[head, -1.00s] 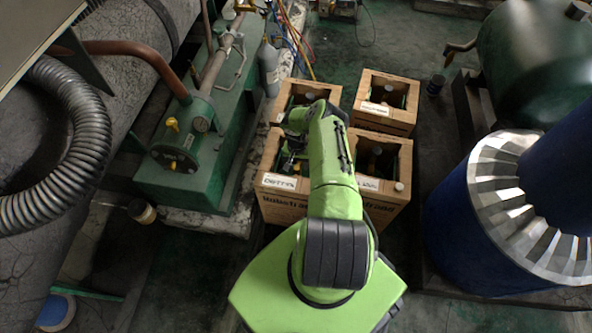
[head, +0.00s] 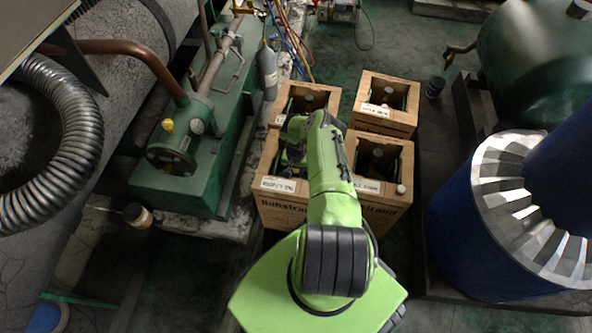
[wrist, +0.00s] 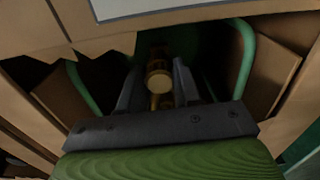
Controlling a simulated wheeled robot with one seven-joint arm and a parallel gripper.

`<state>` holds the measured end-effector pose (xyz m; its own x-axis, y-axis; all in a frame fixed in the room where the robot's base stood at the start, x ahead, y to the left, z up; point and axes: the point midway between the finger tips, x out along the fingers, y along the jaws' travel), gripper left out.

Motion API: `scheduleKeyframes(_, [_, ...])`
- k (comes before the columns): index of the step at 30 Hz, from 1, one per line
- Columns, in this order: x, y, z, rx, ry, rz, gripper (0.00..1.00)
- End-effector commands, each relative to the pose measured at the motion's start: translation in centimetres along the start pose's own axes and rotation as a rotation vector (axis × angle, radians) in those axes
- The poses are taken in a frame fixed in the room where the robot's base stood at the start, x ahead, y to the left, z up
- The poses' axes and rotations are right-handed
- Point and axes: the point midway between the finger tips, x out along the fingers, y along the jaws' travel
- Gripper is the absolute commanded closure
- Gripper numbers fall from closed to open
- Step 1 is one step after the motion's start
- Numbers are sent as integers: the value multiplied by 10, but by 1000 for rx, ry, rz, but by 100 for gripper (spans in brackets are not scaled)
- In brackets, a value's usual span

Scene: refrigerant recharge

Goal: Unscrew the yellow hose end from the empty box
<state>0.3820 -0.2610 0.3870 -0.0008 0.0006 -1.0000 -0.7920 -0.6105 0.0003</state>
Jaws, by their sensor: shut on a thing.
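Four cardboard boxes stand together on the floor in the head view. My gripper (head: 290,156) reaches down into the front left box (head: 285,207), and my arm partly hides it. In the wrist view my gripper (wrist: 158,88) has its two dark fingers on either side of a brass-yellow fitting (wrist: 158,80) and is shut on it. The fitting has a pale round end facing the camera. I cannot see a hose leading from it, nor whether its thread is engaged. The box's pale label (head: 279,185) is too small to read.
The other boxes stand at front right (head: 380,208), back left (head: 307,96) and back right (head: 386,104). A green machine (head: 190,175) lies to the left, a blue tank (head: 470,235) to the right. Coloured hoses (head: 290,40) hang behind, beside a grey cylinder (head: 267,70).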

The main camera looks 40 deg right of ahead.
Motion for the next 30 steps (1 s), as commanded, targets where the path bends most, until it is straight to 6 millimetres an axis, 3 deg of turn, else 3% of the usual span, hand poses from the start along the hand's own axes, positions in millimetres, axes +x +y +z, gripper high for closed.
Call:
scheduleKeyframes(11, [0, 0, 0, -20, 1, 1, 97])
scheduleKeyframes(16, [0, 0, 0, -282, 0, 4, 97])
scheduleKeyframes(25, [0, 1, 0, -348, 1, 3, 97])
scheduleKeyframes(30, [0, 1, 0, -615, 0, 4, 97])
